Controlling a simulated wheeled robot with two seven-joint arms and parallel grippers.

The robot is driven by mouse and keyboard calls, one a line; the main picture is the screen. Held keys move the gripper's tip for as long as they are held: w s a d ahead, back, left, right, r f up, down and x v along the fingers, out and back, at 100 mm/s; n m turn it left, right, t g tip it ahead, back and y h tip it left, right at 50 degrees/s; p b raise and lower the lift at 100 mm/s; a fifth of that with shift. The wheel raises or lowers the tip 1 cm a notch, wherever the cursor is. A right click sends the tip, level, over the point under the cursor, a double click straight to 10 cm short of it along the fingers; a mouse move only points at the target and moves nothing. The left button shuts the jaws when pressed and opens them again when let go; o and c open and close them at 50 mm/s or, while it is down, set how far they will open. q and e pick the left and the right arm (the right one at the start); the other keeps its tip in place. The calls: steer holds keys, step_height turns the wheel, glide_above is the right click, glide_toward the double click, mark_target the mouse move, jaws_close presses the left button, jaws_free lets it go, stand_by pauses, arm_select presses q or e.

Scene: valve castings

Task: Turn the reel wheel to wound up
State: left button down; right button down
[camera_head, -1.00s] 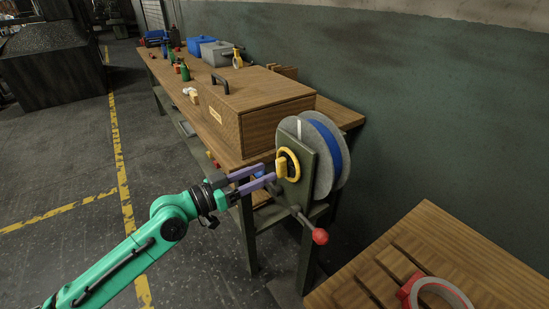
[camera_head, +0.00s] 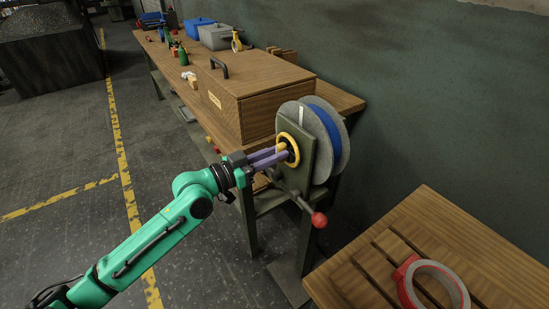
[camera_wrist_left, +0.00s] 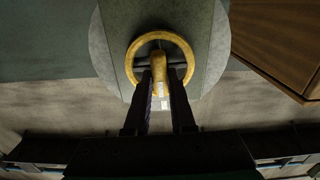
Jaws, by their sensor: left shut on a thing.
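The reel (camera_head: 324,139) has grey discs with a blue band between them and stands at the bench's near end. On its dark green plate is a yellow ring wheel with a yellow grip bar (camera_head: 288,148). My left gripper (camera_head: 284,153) is at this wheel, its purple fingers on either side of the yellow bar. In the left wrist view the yellow wheel (camera_wrist_left: 187,49) fills the upper middle and the fingers close on its bar. A crank arm with a red ball knob (camera_head: 319,220) sticks out below. My right gripper is not in view.
A wooden box with a black handle (camera_head: 256,90) sits on the bench just behind the reel. A slatted wooden table (camera_head: 440,235) with a red and grey tape roll (camera_head: 437,285) stands at the lower right. Open floor lies to the left.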

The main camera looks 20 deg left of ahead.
arm_select(q)
steer(key=shift+m, duration=0.4)
steer(key=c, duration=0.8)
jaws_free()
steer(key=shift+o, duration=0.2)
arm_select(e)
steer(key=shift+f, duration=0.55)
